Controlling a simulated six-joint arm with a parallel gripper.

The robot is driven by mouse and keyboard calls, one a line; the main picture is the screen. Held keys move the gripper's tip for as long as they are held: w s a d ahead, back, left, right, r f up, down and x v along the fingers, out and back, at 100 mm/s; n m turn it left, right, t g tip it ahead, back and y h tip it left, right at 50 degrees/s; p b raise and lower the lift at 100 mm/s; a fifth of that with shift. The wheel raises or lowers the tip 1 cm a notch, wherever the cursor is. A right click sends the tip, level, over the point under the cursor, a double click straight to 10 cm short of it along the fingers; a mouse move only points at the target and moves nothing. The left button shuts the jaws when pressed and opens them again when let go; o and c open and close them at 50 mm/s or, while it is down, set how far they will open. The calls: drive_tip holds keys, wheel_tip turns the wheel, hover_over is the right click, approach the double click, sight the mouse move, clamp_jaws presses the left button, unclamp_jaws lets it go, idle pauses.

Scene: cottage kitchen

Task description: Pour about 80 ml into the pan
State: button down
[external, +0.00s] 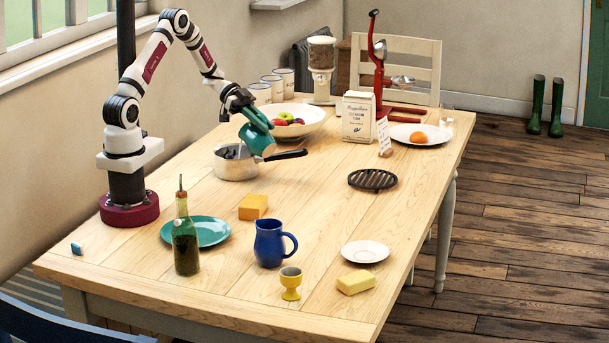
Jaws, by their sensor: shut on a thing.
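The pan (236,168) is a silver saucepan with a dark handle pointing right, standing on the table. My gripper (246,113) is above the pan and shut on a teal jug (257,135). The jug is tilted over the pan, with its lower end close to the pan's rim. Something dark shows inside the pan, but I cannot tell what it is. No stream of liquid is clearly visible, and the liquid level in the pan cannot be made out.
A fruit bowl (305,118) stands close behind the jug.

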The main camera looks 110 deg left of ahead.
sight(270, 140)
drive_tip(key=shift+s+a+r+t+h, duration=0.15)
drive_tip(key=shift+s+r+t+h, duration=0.15)
drive_tip(key=shift+s+r+t, duration=0.15)
idle(0.5)
drive_tip(key=shift+s+a+r+t, duration=0.2)
drive_tip(key=shift+s+t, duration=0.25)
drive_tip(key=shift+w+d+f+g+y, duration=0.25)
drive_tip(key=shift+w+f+g, duration=0.15)
drive_tip(key=shift+w+g, duration=0.2)
drive_tip(key=shift+w+d+f+g+y, duration=0.15)
drive_tip(key=shift+w+d+f+g, duration=0.15)
drive_tip(key=shift+w+g, duration=0.3)
drive_tip(key=shift+w+g+y, duration=0.25)
drive_tip(key=shift+g+y, duration=0.05)
drive_tip(key=shift+g, duration=0.4)
drive_tip(key=shift+w+d+f+g, duration=0.15)
drive_tip(key=shift+w+f+g, duration=0.1)
drive_tip(key=shift+f+g, duration=0.3)
drive_tip(key=shift+w+d+f+g+y, duration=0.1)
drive_tip(key=shift+w+f+g+y, duration=0.1)
drive_tip(key=shift+g+y, duration=0.25)
drive_tip(key=shift+w+g, duration=0.1)
drive_tip(key=shift+g, duration=0.3)
